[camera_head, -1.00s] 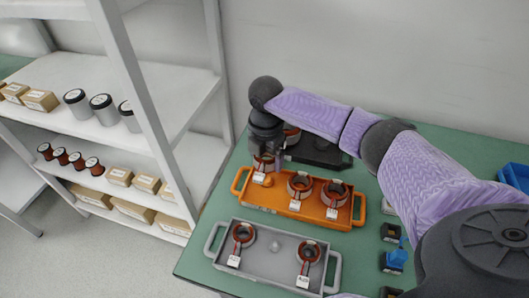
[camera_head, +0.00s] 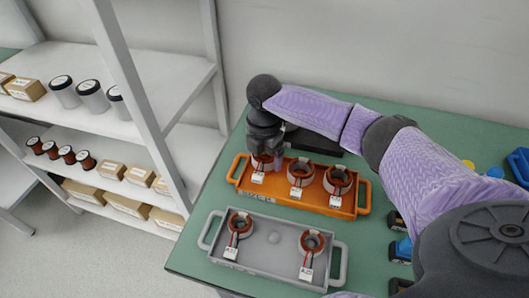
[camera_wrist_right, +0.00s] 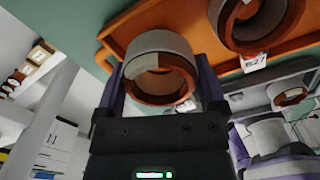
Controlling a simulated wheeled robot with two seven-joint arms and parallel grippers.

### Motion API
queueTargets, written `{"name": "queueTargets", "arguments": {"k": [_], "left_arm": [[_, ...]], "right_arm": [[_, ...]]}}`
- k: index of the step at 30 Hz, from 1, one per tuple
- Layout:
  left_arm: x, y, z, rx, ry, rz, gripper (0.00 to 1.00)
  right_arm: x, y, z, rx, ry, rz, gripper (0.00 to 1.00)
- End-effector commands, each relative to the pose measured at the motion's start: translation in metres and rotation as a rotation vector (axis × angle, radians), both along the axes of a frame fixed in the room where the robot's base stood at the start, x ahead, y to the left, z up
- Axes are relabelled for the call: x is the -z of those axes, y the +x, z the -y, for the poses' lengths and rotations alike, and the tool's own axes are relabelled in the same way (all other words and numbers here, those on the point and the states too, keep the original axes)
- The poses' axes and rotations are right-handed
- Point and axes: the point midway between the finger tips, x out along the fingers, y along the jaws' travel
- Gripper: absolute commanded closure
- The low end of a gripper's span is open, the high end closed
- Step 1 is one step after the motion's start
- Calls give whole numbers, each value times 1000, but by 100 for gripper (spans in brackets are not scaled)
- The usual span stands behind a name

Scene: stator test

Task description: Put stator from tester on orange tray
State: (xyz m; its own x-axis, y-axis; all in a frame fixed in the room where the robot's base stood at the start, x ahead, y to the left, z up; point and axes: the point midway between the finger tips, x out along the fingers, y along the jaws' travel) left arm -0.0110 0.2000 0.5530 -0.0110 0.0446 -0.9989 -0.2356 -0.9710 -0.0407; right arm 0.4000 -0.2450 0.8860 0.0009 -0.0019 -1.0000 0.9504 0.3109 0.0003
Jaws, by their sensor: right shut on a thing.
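The orange tray (camera_head: 314,203) lies on the green table with two copper-and-grey stators, a middle one (camera_head: 301,172) and a right one (camera_head: 338,180), standing in it. My right gripper (camera_head: 264,152) points down at the tray's left end, shut on a third stator (camera_head: 262,163). In the right wrist view this held stator (camera_wrist_right: 160,68) sits between the two fingers. I cannot tell whether it touches the tray floor. The black tester (camera_head: 322,143) is behind the tray, partly hidden by my right arm. My left gripper is not in view.
A grey tray (camera_head: 268,257) with two stators and a small round knob lies in front of the orange tray. A white shelf (camera_head: 190,75) with boxes and cans stands at left. A blue bin (camera_head: 519,163) and small dark-and-yellow items (camera_head: 398,222) are at right.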

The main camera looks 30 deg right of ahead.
Motion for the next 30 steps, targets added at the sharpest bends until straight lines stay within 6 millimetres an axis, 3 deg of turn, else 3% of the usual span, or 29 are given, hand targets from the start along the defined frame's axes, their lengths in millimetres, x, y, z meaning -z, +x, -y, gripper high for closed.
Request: {"name": "queueTargets", "arguments": {"k": [11,30], "left_arm": [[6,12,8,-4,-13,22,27],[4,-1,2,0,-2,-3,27]], "right_arm": [[12,0,0,0,0,0,97],[19,0,0,0,0,1,97]]}}
